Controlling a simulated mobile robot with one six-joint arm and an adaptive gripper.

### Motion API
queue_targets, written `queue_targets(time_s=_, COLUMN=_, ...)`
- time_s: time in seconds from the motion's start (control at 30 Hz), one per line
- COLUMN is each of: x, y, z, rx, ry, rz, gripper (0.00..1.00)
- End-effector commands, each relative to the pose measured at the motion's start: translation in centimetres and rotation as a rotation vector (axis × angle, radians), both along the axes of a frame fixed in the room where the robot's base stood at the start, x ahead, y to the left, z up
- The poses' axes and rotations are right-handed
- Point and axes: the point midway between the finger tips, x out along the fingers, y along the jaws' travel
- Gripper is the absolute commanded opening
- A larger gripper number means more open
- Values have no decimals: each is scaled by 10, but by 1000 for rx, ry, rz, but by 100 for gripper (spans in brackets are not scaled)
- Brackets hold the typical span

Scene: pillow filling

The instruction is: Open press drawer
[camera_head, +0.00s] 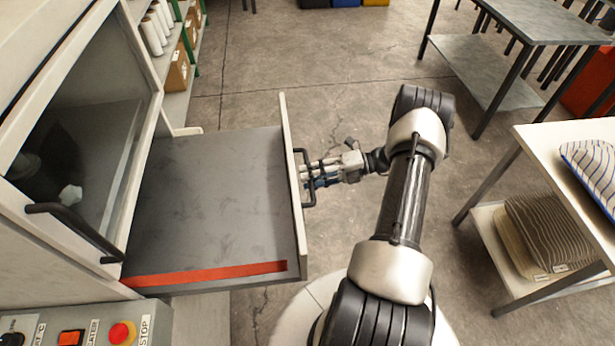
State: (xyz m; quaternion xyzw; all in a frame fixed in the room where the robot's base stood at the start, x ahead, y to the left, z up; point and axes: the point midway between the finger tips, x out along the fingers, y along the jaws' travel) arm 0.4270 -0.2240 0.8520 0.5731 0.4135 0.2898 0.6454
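The press drawer (215,190) is pulled out to the right from the press (55,165). Its flat grey inside is empty, with a red strip along the near edge. The drawer front (292,170) carries a dark bar handle (305,204) on its outer side. My gripper (312,174) is at this handle, its fingers pointing left and reaching the bar. The fingertips are small and partly overlapped by the handle, so I cannot tell whether they are closed on it.
A control panel (145,312) with a red stop button is at lower left. A shelf (185,100) with white rolls and boxes stands behind the drawer. A table (545,135) with striped pillows (545,233) is at right.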

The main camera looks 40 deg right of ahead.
Motion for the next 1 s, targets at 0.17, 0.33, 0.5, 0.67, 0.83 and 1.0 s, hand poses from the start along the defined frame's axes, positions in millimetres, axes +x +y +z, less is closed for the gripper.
queue_targets(time_s=0.17, x=-18, y=-32, z=7, rx=-2, ry=-2, rz=-4, gripper=33)
queue_targets(time_s=0.33, x=-36, y=-63, z=14, rx=-3, ry=-3, rz=-3, gripper=33)
queue_targets(time_s=0.5, x=-48, y=-83, z=19, rx=-1, ry=-1, rz=-2, gripper=33)
queue_targets(time_s=0.67, x=-53, y=-91, z=22, rx=0, ry=0, rz=0, gripper=33)
queue_targets(time_s=0.83, x=-53, y=-92, z=22, rx=0, ry=0, rz=1, gripper=33)
queue_targets(time_s=1.0, x=-53, y=-92, z=22, rx=0, ry=0, rz=1, gripper=33)
